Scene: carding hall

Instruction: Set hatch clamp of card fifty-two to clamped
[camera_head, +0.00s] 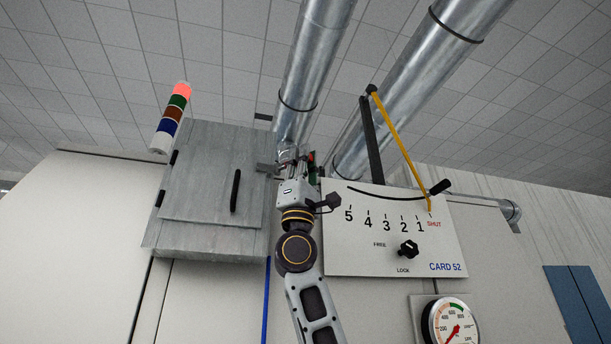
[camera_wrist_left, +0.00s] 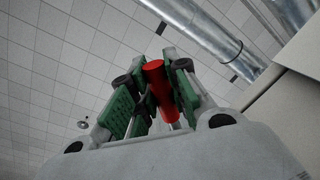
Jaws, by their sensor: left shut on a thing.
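The grey box (camera_head: 258,215) has a hatch (camera_head: 200,185) with a black handle (camera_head: 235,190); the hatch looks closed. A small grey metal part, seemingly the hatch clamp (camera_head: 267,168), sits at the hatch's right edge. My left gripper (camera_head: 298,160) is up beside the box's right side. In the left wrist view, its green-padded fingers (camera_wrist_left: 155,95) are shut on a red cylindrical grip (camera_wrist_left: 157,85). My gripper hides most of the clamp in the head view, so I cannot tell its setting. My right gripper is not in view.
Right of my arm, a white panel (camera_head: 350,255) marked CARD 52 carries a scale, a yellow lever (camera_head: 403,150) and a black FREE/LOCK knob (camera_head: 408,248). A gauge (camera_head: 452,322) sits below. Metal ducts (camera_head: 318,50) rise behind. A signal light (camera_head: 170,118) stands at the box's left.

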